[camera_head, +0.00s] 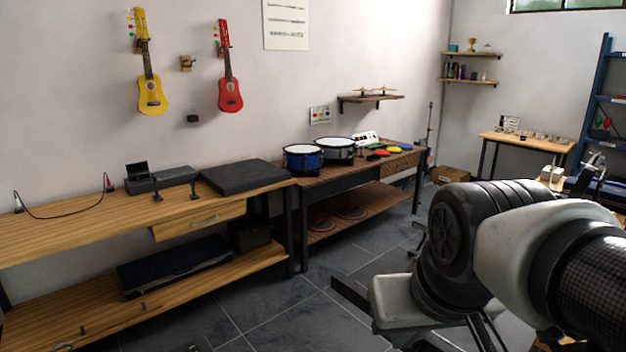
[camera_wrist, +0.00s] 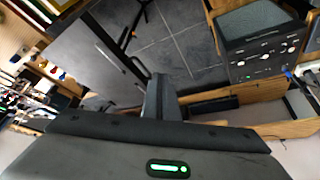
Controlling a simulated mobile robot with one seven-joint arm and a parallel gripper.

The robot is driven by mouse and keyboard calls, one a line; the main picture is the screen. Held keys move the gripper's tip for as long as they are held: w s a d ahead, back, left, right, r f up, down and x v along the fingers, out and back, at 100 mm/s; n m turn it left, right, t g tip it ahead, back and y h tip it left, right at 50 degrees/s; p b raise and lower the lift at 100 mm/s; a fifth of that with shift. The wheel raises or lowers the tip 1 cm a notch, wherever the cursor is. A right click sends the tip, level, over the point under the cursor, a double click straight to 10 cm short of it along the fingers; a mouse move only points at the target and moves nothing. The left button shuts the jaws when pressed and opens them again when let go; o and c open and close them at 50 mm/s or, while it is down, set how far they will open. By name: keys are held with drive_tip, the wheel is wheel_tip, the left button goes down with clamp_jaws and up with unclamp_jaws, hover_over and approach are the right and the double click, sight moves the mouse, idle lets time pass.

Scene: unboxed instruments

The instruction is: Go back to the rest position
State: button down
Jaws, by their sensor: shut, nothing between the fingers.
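My gripper (camera_wrist: 158,82) shows in the wrist view, with its dark fingers together at the middle and nothing between them. Its grey body with a green light fills the bottom of that view. The fingers point over grey floor tiles and a wooden furniture edge, and I see no contact with anything. In the head view my arm is bent across the lower right, and the gripper cannot be made out there.
A black amplifier-like box (camera_wrist: 265,45) is at the right of the wrist view. In the head view, a wooden workbench (camera_head: 75,218) and a drum table (camera_head: 318,177) line the wall. A desk (camera_head: 530,141) stands at the back right.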

drive_tip(key=s+d+m, duration=0.1)
drive_tip(key=s+d, duration=0.1)
drive_tip(key=s, duration=0.1)
wheel_tip(320, 180, up, 15)
drive_tip(key=p, duration=1.6)
drive_tip(key=shift+a, duration=0.15)
